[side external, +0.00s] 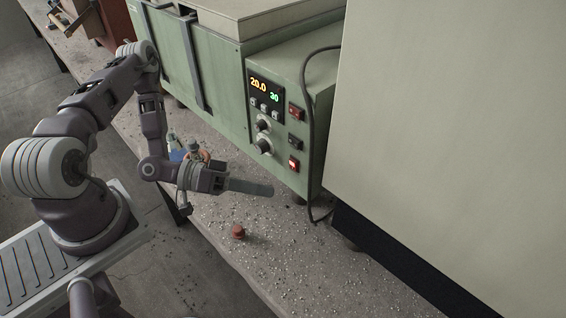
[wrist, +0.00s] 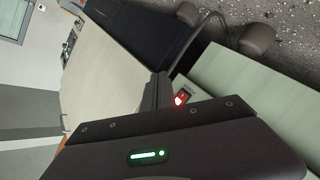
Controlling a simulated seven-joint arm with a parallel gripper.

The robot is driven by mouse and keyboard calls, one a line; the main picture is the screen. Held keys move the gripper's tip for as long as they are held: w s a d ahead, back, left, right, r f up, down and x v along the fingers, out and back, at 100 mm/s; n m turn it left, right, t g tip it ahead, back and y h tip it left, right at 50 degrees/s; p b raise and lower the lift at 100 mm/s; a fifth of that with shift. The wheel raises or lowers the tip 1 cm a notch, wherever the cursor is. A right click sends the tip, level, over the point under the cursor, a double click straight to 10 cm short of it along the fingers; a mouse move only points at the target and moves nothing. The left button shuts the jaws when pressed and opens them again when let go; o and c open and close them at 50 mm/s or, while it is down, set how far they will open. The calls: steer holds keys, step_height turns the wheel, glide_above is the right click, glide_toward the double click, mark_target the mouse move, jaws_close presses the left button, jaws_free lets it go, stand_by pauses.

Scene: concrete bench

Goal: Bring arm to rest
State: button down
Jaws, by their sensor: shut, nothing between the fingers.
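My gripper (side external: 268,190) is shut and empty. In the side external view it points right, a little above the concrete bench (side external: 290,255), in front of the green control box (side external: 275,130). In the wrist view my gripper (wrist: 160,92) also shows, with the box's lit red switch (wrist: 183,97) just beyond it. The green box's display reads 20.0 and 30.
A small reddish-brown object (side external: 238,231) lies on the bench below my gripper. A blue item (side external: 176,150) and an orange-brown item (side external: 204,155) are partly hidden behind my arm. A large pale cabinet (side external: 450,130) stands at right. A black cable (side external: 308,120) hangs beside the box.

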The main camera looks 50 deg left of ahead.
steer(key=w+a+m+g+y, duration=0.3)
steer(key=a+m+g+y, duration=0.2)
steer(key=a+m+y, duration=0.15)
steer(key=a+r+n+y, duration=0.1)
steer(key=a+r+y, duration=0.2)
steer(key=r, duration=0.3)
steer(key=a+r+n+y, duration=0.2)
steer(key=r+y, duration=0.2)
steer(key=r, duration=0.3)
steer(key=s+d+r+n, duration=0.2)
steer(key=s+r, duration=0.4)
steer(key=s, duration=0.3)
steer(key=s+d+r+n+h, duration=0.1)
steer(key=s+d+r+n, duration=0.1)
steer(key=s+d+r, duration=0.3)
steer(key=s+r, duration=0.2)
steer(key=s, duration=0.2)
steer(key=shift+d, duration=0.15)
steer(key=shift+r, duration=0.1)
